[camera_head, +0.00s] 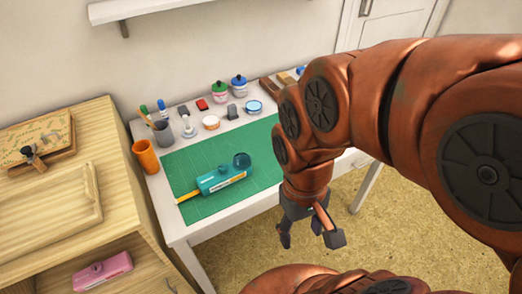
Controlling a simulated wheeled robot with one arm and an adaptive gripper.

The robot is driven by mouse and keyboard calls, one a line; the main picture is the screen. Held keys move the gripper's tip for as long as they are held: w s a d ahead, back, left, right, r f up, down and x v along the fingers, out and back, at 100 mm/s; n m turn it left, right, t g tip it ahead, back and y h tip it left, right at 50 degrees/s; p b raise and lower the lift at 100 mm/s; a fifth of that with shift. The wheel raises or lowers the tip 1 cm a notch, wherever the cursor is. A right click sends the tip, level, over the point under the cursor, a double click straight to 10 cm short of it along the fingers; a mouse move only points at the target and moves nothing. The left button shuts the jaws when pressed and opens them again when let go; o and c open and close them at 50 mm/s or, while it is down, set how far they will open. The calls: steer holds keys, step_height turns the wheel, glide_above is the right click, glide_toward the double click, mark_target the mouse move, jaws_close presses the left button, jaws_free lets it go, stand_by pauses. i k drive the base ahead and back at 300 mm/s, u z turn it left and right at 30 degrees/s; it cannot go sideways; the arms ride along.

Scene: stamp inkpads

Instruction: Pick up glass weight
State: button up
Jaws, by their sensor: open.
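A small round, dark teal, see-through piece that looks like the glass weight (241,160) sits on the green cutting mat (262,176). It is at the far right end of a teal box-like item (219,179), and I cannot tell whether they touch. My gripper (310,237) is open and empty, pointing down. It is to the right of the mat and nearer to the camera, apparently beyond the table's front edge.
The white table (190,233) holds an orange cup (146,156), a grey pen cup (163,133), and several jars and small blocks along the back. A yellow pencil-like piece (188,197) lies by the teal item. A wooden cabinet (105,118) stands left. The mat's right part is clear.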

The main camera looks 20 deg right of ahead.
mark_target(241, 161)
steer(key=z, duration=0.1)
steer(key=k, duration=1.05)
steer(key=u, duration=0.8)
steer(key=i, duration=0.85)
steer(key=z, duration=0.3)
